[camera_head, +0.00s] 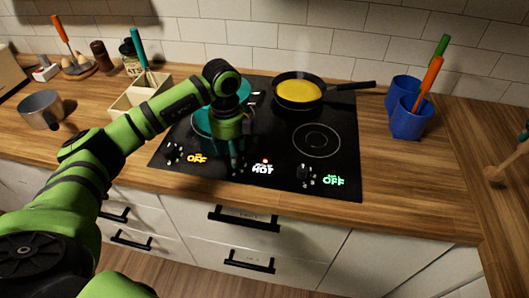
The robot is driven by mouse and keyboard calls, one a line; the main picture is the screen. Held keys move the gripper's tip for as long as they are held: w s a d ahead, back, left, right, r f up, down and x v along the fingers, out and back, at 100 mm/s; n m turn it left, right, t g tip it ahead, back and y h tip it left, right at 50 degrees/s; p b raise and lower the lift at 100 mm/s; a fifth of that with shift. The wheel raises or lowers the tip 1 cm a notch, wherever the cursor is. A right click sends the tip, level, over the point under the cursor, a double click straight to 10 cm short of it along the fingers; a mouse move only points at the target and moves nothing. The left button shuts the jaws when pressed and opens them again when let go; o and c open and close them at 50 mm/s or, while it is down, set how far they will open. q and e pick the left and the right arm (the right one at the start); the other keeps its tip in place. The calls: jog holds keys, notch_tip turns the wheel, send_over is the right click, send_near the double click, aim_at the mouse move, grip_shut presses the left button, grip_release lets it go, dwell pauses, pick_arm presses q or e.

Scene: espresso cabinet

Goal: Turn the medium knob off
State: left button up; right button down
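A black glass cooktop (352,165) is set in the wooden counter. Along its front edge are a left knob (172,152) beside an orange "OFF" label and a right knob (306,173) beside a green "OFF" label. My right gripper is out of view.
A black pan (313,101) with yellow food sits on a back burner. A teal pan (202,128) is partly behind my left arm. Blue cups (410,122) with utensils stand at right. A wooden holder (128,105) and metal pot (40,108) stand at left. The front right burner is clear.

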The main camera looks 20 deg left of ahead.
pick_arm(q)
notch_tip(320, 180, up, 10)
dwell(0.3)
